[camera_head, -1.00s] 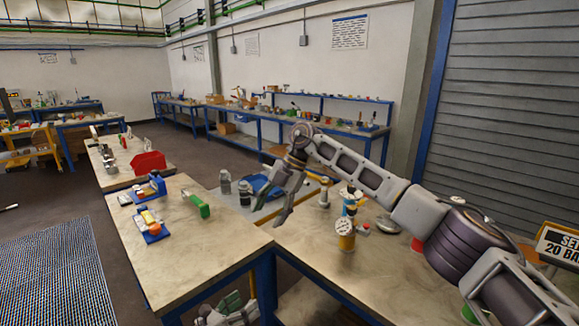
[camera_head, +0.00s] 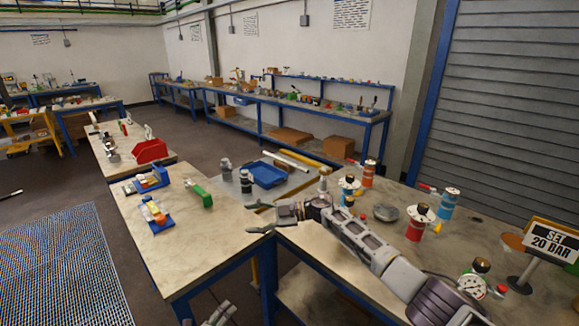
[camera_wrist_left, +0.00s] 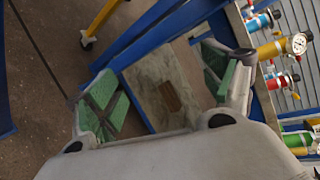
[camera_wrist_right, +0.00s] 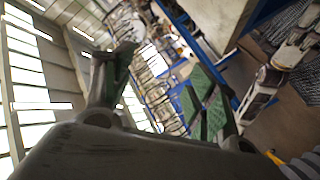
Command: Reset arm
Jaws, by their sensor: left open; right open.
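My right gripper (camera_head: 251,218) is open and empty, low over the near left end of the right-hand bench (camera_head: 300,240). Its arm stretches in from the right, low across that bench. In the right wrist view, its two green-padded fingers (camera_wrist_right: 160,85) stand apart with nothing between them. My left gripper (camera_head: 214,317) is only partly visible at the bottom edge of the head view. In the left wrist view, its green-padded fingers (camera_wrist_left: 163,90) are apart and hold nothing; a bench's blue frame shows beyond them.
Flanged vessels, among them a blue one (camera_head: 446,204) and a red one (camera_head: 417,224), stand on the bench close beyond my right arm. A "SET 20 BAR" sign (camera_head: 549,240) is at the right. A blue tray (camera_head: 266,175) lies behind. The left bench's front is clear.

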